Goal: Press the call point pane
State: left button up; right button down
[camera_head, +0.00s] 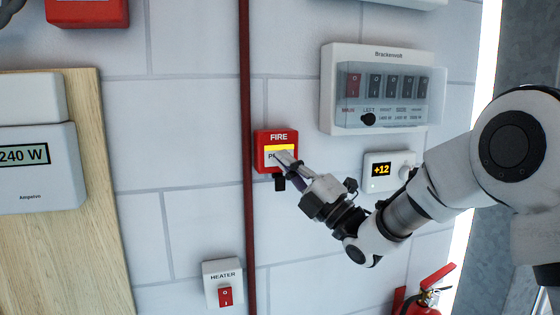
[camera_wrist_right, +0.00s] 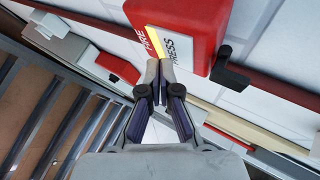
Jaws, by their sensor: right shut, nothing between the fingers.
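The red call point (camera_head: 262,139), marked FIRE, is fixed to the wall beside a red vertical pipe. Its pane (camera_head: 271,155) has a yellow band and a white part with lettering, partly hidden by my gripper. The right wrist view shows the call point (camera_wrist_right: 196,20) and its pane marked PRESS (camera_wrist_right: 177,44). My right gripper (camera_head: 284,160) is shut and empty, its fingertips in front of the pane's lower part. In the right wrist view the shut fingertips (camera_wrist_right: 160,66) are at or very near the pane; I cannot tell whether they touch. My left gripper is not in view.
A switch panel (camera_head: 328,90) with a clear cover and a small display unit (camera_head: 378,184) reading +12 are on the wall to the right. A heater switch (camera_head: 223,284) is lower left. A fire extinguisher (camera_head: 424,301) stands at bottom right. A wattmeter (camera_head: 40,180) is far left.

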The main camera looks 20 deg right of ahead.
jog(key=shift+s, duration=0.25)
jog(key=s+b, duration=0.3)
jog(key=s, duration=0.3)
jog(key=shift+b, duration=0.3)
jog(key=shift+d, duration=0.1)
